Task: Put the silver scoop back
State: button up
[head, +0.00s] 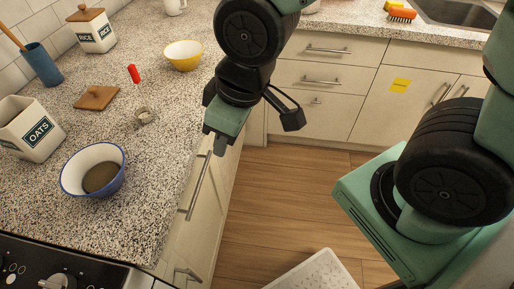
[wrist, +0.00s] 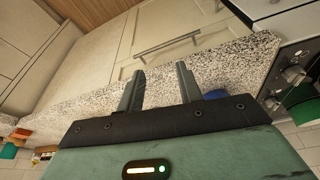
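The silver scoop (head: 143,117) lies on the speckled counter in the head view. A red handle (head: 133,73) shows just behind it and looks joined to it by a thin shaft, hard to see against the stone. An open white OATS canister (head: 30,129) stands at the left. Its likely wooden lid (head: 97,97) lies flat nearby. A blue-rimmed white bowl (head: 78,164) holds something brown. My gripper (wrist: 161,70) is open and empty in the wrist view, its two fingers apart. In the head view it hangs by the counter's edge, right of the scoop and not touching it.
A lidded RICE canister (head: 96,32), a blue utensil cup (head: 42,64) and a yellow bowl (head: 183,54) stand farther back. The stove (head: 62,272) is at the front left. Drawers and cupboards (head: 330,85) line the back.

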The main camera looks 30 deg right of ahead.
jog(key=s+d+r+g+h, duration=0.1)
jog(key=s+r+g, duration=0.1)
jog(key=s, duration=0.5)
jog(key=shift+s+d+m, duration=0.3)
